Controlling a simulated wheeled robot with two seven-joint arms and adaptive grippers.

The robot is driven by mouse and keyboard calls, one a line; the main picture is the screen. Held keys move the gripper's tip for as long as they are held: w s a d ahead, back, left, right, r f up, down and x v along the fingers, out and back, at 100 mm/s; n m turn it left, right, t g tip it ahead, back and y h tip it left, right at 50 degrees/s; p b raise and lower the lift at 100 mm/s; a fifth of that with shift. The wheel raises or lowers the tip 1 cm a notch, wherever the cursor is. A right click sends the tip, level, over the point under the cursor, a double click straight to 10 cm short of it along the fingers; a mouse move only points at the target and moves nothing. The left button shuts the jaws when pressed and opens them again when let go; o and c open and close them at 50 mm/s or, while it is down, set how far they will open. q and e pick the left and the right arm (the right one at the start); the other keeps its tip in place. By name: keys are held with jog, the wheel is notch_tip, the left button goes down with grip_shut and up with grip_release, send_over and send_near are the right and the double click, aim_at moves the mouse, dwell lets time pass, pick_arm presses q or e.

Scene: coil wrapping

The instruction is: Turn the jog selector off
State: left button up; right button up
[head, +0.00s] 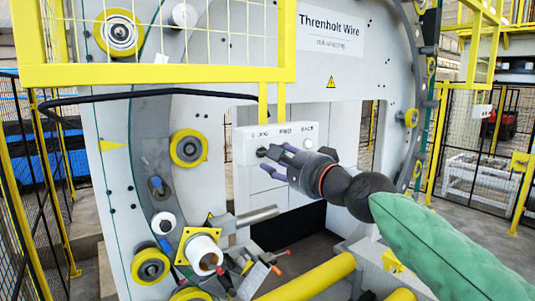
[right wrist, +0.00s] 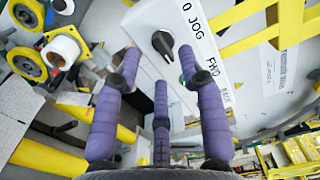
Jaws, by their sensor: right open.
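The jog selector is a black knob (right wrist: 163,43) on a white control box (head: 244,150) marked "0 JOG", "FWD" and "BACK". In the right wrist view a pale mark shows on the knob, but I cannot tell surely which position it points to. My right gripper (head: 267,165) is in front of the box's left part and hides some of it in the head view. In the right wrist view its purple fingers (right wrist: 160,62) are spread apart and empty, with the knob just beyond the tips. I see no contact. My left gripper is not in view.
A yellow guard frame (head: 160,74) crosses above the box, with a black hose (head: 140,93) below it. Yellow rollers (head: 189,148) and a white spool (head: 203,253) stand to the left. A yellow bar (head: 310,279) runs below. An opening lies under the box.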

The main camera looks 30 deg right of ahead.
aim_at(264, 153)
jog(key=shift+w+a, duration=0.15)
jog(key=shift+w, duration=1.9)
grip_shut()
jog(key=shift+f, duration=0.1)
